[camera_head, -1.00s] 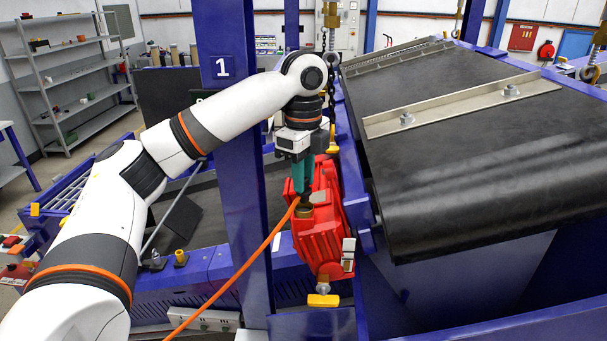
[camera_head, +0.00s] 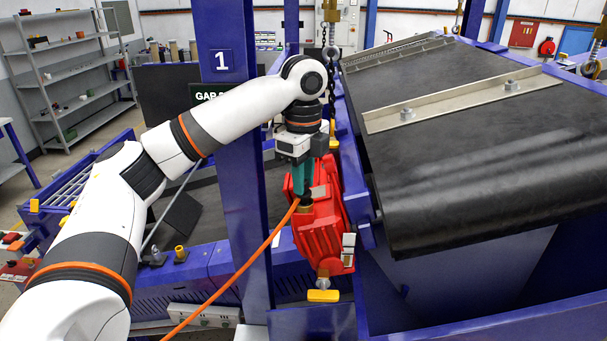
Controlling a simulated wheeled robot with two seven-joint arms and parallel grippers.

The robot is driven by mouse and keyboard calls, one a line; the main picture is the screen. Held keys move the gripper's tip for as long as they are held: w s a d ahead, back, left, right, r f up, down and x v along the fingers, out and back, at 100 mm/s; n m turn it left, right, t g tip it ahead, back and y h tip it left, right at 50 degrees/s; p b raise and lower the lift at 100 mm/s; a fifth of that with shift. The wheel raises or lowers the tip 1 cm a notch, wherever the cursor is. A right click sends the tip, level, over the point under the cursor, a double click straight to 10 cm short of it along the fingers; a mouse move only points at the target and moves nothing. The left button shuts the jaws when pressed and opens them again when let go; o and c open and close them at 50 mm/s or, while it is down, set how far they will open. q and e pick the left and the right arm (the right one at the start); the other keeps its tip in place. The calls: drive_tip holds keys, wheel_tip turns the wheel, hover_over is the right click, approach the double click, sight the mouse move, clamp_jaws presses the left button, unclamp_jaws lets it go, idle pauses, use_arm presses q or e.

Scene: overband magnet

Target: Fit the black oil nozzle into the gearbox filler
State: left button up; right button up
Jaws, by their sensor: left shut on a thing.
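My left gripper (camera_head: 304,190) points down over the red gearbox (camera_head: 320,235) and its teal fingers are shut on the black oil nozzle (camera_head: 306,200). An orange hose (camera_head: 245,263) runs from the nozzle down to the lower left. The brass-coloured gearbox filler (camera_head: 305,210) shows directly below the nozzle. The nozzle's lower end meets the filler's top in the picture; how far it sits inside cannot be told. My right gripper is not in view.
A blue post (camera_head: 238,170) marked 1 stands close left of the gearbox, beside my forearm. A wide black belt (camera_head: 470,150) on a blue frame lies to the right. A chain (camera_head: 331,65) hangs behind my wrist.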

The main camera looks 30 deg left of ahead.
use_arm(q)
drive_tip(key=shift+f, duration=0.45)
drive_tip(key=o, duration=1.1)
drive_tip(key=shift+c, duration=0.2)
wheel_tip(320, 180, up, 12)
drive_tip(key=shift+f, duration=0.1)
